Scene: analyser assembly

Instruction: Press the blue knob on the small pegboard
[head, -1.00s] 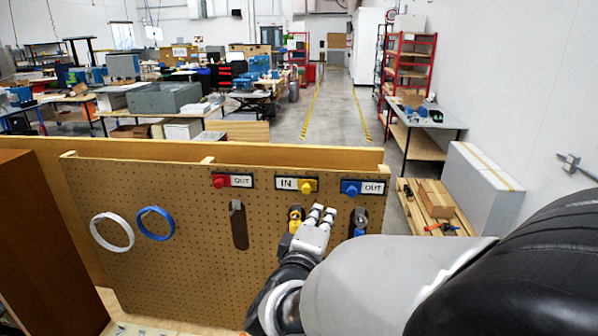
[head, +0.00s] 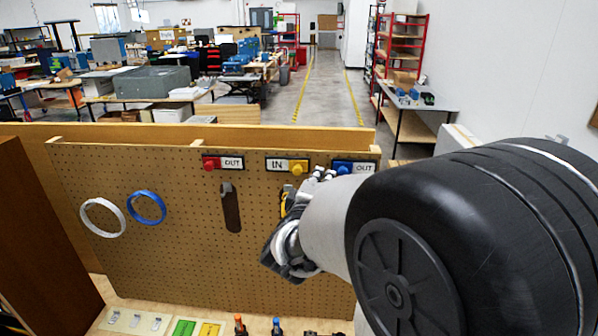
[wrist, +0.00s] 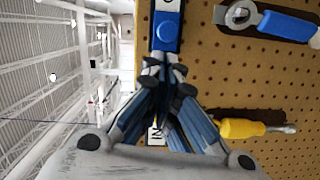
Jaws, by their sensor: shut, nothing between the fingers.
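The blue knob (head: 343,168) sits at the top right of the pegboard (head: 100,255), beside an OUT label. It also shows at the top of the wrist view (wrist: 166,29). My gripper (head: 323,174) is shut and empty, just left of the blue knob in the head view. In the wrist view my fingertips (wrist: 165,68) are together just below the blue knob. I cannot tell whether they touch it. My arm hides part of the board below the knob.
A red knob (head: 210,163) and a yellow knob (head: 298,167) sit left along the same edge. Yellow-handled (wrist: 240,128) and blue-handled (wrist: 287,26) tools hang nearby. White (head: 88,228) and blue (head: 134,216) rings hang at left. A brown cabinet (head: 40,250) stands beside the board.

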